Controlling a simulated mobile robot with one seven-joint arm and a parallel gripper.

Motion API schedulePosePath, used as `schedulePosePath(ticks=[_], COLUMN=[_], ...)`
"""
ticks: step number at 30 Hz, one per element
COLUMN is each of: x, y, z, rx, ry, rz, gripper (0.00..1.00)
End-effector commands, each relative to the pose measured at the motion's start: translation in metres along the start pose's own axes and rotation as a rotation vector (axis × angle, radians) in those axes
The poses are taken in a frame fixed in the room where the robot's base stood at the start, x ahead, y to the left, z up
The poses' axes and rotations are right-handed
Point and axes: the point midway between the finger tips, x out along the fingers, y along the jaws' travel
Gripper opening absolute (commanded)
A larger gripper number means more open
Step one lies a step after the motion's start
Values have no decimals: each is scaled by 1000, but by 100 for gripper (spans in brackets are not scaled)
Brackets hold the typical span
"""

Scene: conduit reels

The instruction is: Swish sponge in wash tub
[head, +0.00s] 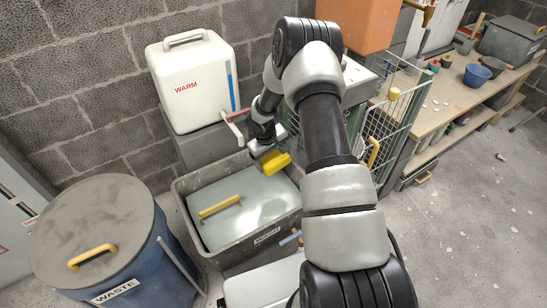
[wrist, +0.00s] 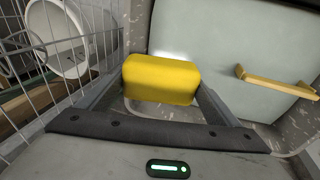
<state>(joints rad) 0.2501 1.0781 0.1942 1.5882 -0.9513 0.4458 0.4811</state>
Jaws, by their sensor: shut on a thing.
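A yellow sponge (head: 275,163) is in my gripper (head: 268,152), above the far right part of a grey tub (head: 235,260) with a label on its front. In the wrist view the sponge (wrist: 161,80) sits between the two fingers of my gripper (wrist: 160,90), which are shut on its sides. A pale flat panel (head: 262,197) with a yellow handle (head: 220,206) covers much of the tub's opening. In the wrist view the panel (wrist: 215,45) and its handle (wrist: 275,83) lie right of the sponge. I cannot tell whether water is under it.
A white WARM container (head: 190,85) with a red-handled tap (head: 236,115) stands behind the tub. A blue WASTE bin (head: 130,265) with a grey lid is at left. A wire mesh panel (head: 385,125) and a workbench (head: 450,95) with bowls are at right. Floor at right is open.

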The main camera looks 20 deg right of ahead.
Motion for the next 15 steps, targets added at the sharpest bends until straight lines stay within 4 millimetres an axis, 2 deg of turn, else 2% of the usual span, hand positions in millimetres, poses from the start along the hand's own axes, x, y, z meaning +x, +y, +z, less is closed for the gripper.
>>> schedulePosePath(ticks=[1, 15], x=[11, 72], y=[-3, -19], z=[1, 8], rx=[0, -1], ry=[0, 1], rz=[-1, 0], gripper=[60, 60])
